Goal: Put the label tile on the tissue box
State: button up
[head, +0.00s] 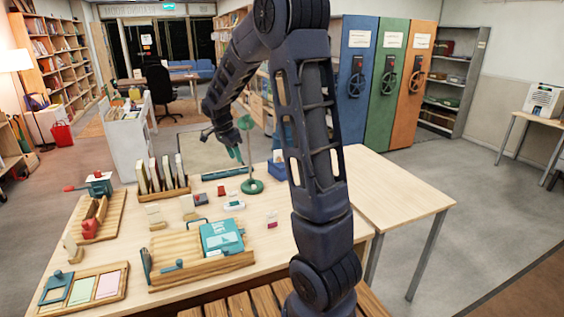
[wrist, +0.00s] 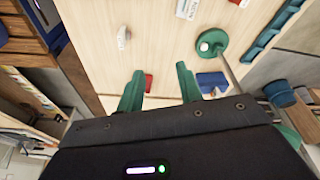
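My gripper (head: 236,153) is above the far part of the table, behind the green stand. In the wrist view its two green fingers (wrist: 160,88) are apart with nothing clearly held between them. A small red object (wrist: 148,83) shows past the fingers. A teal box with white print (head: 222,236), perhaps the tissue box, sits in a wooden tray at the front of the table. Small pieces with white faces, one near the middle (head: 234,206) and a pink-and-white one (head: 272,225), lie on the table. I cannot tell which is the label tile.
A green stand (head: 252,186) with a thin rod is near my gripper. A blue bin (head: 275,169) is partly behind my arm. A rack of upright books (head: 162,176) stands at the back left. A three-part tray (head: 82,289) lies front left. The right tabletop (head: 395,188) is clear.

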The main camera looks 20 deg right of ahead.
jog(key=s+d+r+n+t+y, duration=0.1)
jog(key=s+d+r+n, duration=0.2)
jog(key=s+r, duration=0.3)
jog(key=s+d+r+n+t+y, duration=0.1)
jog(key=s+d+r+n, duration=0.25)
jog(key=s, duration=0.55)
jog(key=s+d+r+n+t+y, duration=0.1)
jog(key=s+n, duration=0.6)
jog(key=s, duration=1)
jog(key=shift+t, duration=0.5)
